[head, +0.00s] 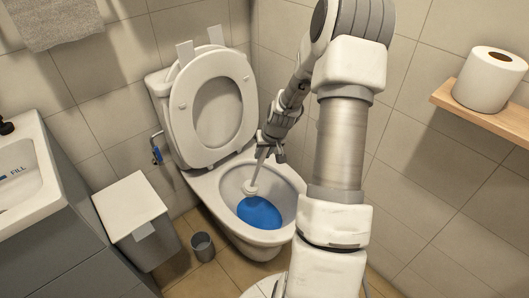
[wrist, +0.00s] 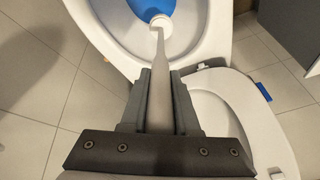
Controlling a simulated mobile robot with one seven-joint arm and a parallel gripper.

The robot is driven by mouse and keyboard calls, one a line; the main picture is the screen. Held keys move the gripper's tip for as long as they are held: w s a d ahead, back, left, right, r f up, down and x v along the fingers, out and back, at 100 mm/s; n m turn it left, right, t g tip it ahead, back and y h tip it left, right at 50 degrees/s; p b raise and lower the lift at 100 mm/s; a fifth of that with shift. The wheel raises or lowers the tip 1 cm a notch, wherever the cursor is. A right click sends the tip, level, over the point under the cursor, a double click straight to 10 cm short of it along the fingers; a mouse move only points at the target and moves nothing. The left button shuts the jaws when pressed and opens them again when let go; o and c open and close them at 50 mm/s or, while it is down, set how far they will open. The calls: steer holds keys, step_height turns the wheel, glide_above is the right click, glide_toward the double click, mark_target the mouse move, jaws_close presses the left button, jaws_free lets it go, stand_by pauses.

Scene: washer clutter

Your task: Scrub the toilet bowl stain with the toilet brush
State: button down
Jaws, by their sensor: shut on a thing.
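The white toilet (head: 282,188) stands in the corner with its lid and seat (head: 212,105) raised. Blue water (head: 260,213) lies in the bowl; I cannot make out a separate stain. My gripper (head: 270,150) is above the rear of the bowl, shut on the handle of the toilet brush (head: 260,170). The brush slants down into the bowl, its pale round head at the rear edge of the blue. In the wrist view, the grey handle (wrist: 158,95) runs between the fingers (wrist: 158,75), and the white head (wrist: 160,22) overlaps the blue (wrist: 143,7).
A white-lidded bin (head: 132,203) and a small grey cup (head: 203,247) stand on the floor left of the toilet. A sink cabinet (head: 75,240) is further left. A wooden shelf (head: 480,108) with a toilet roll (head: 488,80) is at right. A blue-handled valve (head: 157,153) is on the wall.

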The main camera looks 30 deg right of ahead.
mark_target(259, 165)
steer(key=b+x, duration=0.2)
steer(key=x, duration=0.1)
steer(key=b+x, duration=0.1)
steer(key=x, duration=0.1)
steer(key=shift+s+a+f, duration=0.15)
steer(key=shift+s+f, duration=0.15)
steer(key=shift+f, duration=0.1)
steer(key=shift+x, duration=1.05)
steer(key=shift+s, duration=0.1)
steer(key=shift+w+a+f, duration=0.15)
steer(key=shift+w+f, duration=0.6)
steer(key=shift+w, duration=0.3)
